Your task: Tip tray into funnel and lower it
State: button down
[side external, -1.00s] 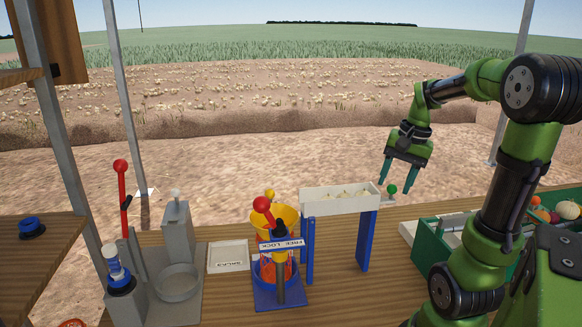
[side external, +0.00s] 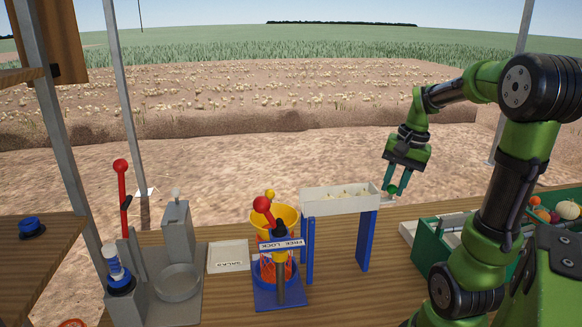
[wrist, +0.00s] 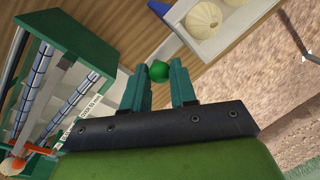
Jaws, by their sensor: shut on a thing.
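A white tray (side external: 338,205) holds several pale onions (wrist: 206,20) and sits level on blue supports (side external: 366,240). The yellow funnel (side external: 289,213) stands to its left, above an orange cage (side external: 268,270) on a blue base. A green ball knob (wrist: 159,71) is at the right end of the tray. My gripper (side external: 393,186) points down at that end with its fingers shut on the knob. The wrist view shows the knob between the fingertips. Part of the funnel is hidden behind the red-knobbed post with the "FREE LOCK" sign (side external: 281,244).
A green crate (side external: 431,262) and vegetables (side external: 556,211) are to the right, near my arm. A white square plate (side external: 229,256) and a grey device (side external: 178,240) with a red-knobbed lever (side external: 121,180) are at left.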

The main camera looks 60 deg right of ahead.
aim_at(370, 193)
jog(key=shift+r, duration=0.1)
jog(key=shift+w+a+r+g+h, duration=0.2)
jog(key=shift+r+g+h, duration=0.1)
jog(key=shift+r, duration=0.4)
jog(key=shift+w+a+r+g+h, duration=0.2)
jog(key=shift+r+g, duration=0.1)
jog(key=shift+r, duration=0.35)
jog(key=w+a+r+g+h, duration=0.3)
jog(key=r, duration=0.4)
jog(key=shift+w+a, duration=0.2)
jog(key=shift+w, duration=0.05)
jog(key=shift+r+h, duration=0.1)
jog(key=shift+h, duration=0.2)
jog(key=c, duration=0.9)
grip_release()
